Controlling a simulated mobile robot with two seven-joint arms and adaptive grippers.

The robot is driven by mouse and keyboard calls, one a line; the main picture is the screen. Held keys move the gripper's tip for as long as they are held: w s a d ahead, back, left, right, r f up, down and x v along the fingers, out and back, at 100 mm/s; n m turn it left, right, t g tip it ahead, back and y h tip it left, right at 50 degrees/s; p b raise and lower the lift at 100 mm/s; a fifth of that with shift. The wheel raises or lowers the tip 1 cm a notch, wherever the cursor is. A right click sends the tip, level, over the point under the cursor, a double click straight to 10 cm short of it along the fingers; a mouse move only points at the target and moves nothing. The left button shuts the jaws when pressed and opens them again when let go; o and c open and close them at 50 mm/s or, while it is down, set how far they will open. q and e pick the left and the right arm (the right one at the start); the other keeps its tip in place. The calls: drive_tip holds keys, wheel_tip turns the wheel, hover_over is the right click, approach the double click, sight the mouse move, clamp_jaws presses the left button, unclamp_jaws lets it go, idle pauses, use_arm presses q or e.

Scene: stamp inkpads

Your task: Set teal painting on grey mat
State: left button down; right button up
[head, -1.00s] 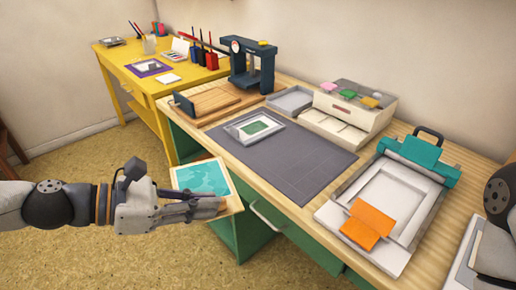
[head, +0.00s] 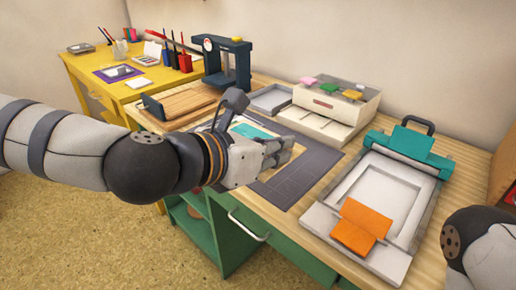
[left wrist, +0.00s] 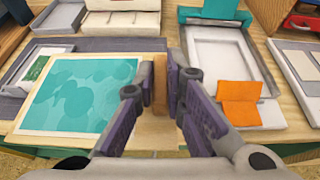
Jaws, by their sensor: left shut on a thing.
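The teal painting (left wrist: 82,92) is a pale-edged panel with teal blotches, seen in the left wrist view left of the fingers. In the head view a corner of it (head: 252,131) shows behind my left gripper (head: 284,150). That gripper, also in the left wrist view (left wrist: 160,85), is shut with a tan wooden part between its fingers, apparently the painting's edge. The grey mat (head: 312,172) lies on the bench, partly hidden by the gripper and painting. The painting is over the mat area; whether it touches the mat is unclear. My right gripper is out of view.
A white frame with a green picture (left wrist: 34,72) is partly covered by the painting. The teal-clamped press (head: 385,190) with an orange piece (head: 360,228) stands right of the mat. A cream drawer box (head: 330,112), grey tray (head: 270,100) and dark blue press (head: 228,65) stand behind.

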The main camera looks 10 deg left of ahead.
use_arm(q)
drive_tip(key=b+x, duration=0.1)
drive_tip(key=x, duration=0.9)
drive_tip(key=b, duration=0.1)
hover_over(311, 178)
drive_tip(key=f, duration=0.3)
drive_tip(key=s+f, duration=0.1)
drive_tip(key=shift+a+f, duration=0.3)
drive_tip(key=shift+f, duration=0.1)
drive_tip(key=shift+w+d+f, duration=0.15)
drive_tip(key=shift+w+f, duration=0.1)
drive_tip(key=shift+w, duration=0.05)
drive_tip(key=f, duration=0.3)
drive_tip(key=shift+w+d+f+b, duration=0.15)
drive_tip(key=shift+w+f+b, duration=0.05)
drive_tip(key=shift+f+b, duration=0.15)
drive_tip(key=shift+r, duration=0.15)
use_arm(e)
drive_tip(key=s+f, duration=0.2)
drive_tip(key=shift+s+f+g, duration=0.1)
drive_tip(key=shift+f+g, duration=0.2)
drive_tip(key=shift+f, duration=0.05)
use_arm(q)
drive_tip(key=c, duration=2)
unclamp_jaws()
drive_tip(key=shift+f, duration=0.2)
drive_tip(key=shift+c, duration=0.2)
drive_tip(key=o, duration=0.4)
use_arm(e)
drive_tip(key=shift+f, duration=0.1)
